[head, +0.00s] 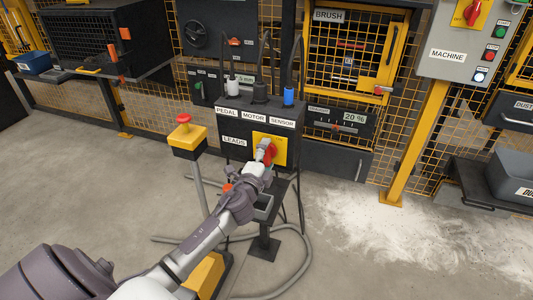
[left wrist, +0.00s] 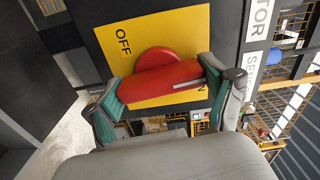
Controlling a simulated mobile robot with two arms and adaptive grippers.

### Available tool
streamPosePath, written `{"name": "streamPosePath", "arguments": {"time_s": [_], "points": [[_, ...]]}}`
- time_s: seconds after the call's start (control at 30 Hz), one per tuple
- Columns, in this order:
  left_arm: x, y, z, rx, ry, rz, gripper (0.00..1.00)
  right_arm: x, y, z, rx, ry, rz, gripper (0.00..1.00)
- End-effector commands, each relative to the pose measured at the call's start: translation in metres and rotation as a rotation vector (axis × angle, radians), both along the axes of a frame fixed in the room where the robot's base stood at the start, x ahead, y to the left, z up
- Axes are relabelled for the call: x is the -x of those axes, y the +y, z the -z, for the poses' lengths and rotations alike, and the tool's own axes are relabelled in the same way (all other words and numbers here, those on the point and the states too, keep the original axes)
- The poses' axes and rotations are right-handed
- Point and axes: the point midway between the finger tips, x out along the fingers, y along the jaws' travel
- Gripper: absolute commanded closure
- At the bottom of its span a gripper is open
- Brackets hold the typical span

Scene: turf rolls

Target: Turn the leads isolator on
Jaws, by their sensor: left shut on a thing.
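The leads isolator is a red rotary handle (left wrist: 160,78) on a yellow plate (left wrist: 185,27), with a black OFF mark at the plate's upper left in the left wrist view. The handle lies nearly level there, its white line at the right end, away from OFF. In the head view the red handle (head: 271,154) and yellow plate (head: 281,143) are on the dark box marked LEADS (head: 233,156). My left gripper (left wrist: 168,88) is shut on the handle, one teal-padded finger at each end. No ON mark shows. My right gripper is out of view.
PEDAL, MOTOR and SENSOR plugs stand on the box top (head: 260,107). A yellow post with a red button (head: 185,135) stands close left. A grey machine panel (head: 467,45) is at the right. A hose (head: 300,255) lies on the floor; pale powder covers floor at right.

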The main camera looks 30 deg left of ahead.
Motion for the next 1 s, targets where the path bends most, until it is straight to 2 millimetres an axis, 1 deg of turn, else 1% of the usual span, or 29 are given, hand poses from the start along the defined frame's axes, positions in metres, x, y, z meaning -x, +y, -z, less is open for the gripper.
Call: {"name": "streamPosePath", "arguments": {"time_s": [0.3,0.8,0.83,0.9,0.93,1.0], "points": [[0.0000,-0.0009,0.0003,-0.099,0.025,0.002,0.52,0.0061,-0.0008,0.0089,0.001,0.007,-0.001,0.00],[0.0001,-0.0010,0.0009,-0.118,0.029,0.003,0.52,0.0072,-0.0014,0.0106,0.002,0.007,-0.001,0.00],[0.0001,-0.0010,0.0009,-0.118,0.029,0.003,0.14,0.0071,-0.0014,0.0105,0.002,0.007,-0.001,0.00],[0.0001,-0.0009,0.0009,-0.117,0.029,0.002,0.02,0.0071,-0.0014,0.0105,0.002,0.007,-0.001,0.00],[0.0001,-0.0008,0.0009,-0.117,0.029,0.002,0.00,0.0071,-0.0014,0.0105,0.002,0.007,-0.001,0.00],[0.0000,-0.0007,0.0008,-0.116,0.029,0.002,0.00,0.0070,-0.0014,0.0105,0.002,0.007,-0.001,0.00]]}}
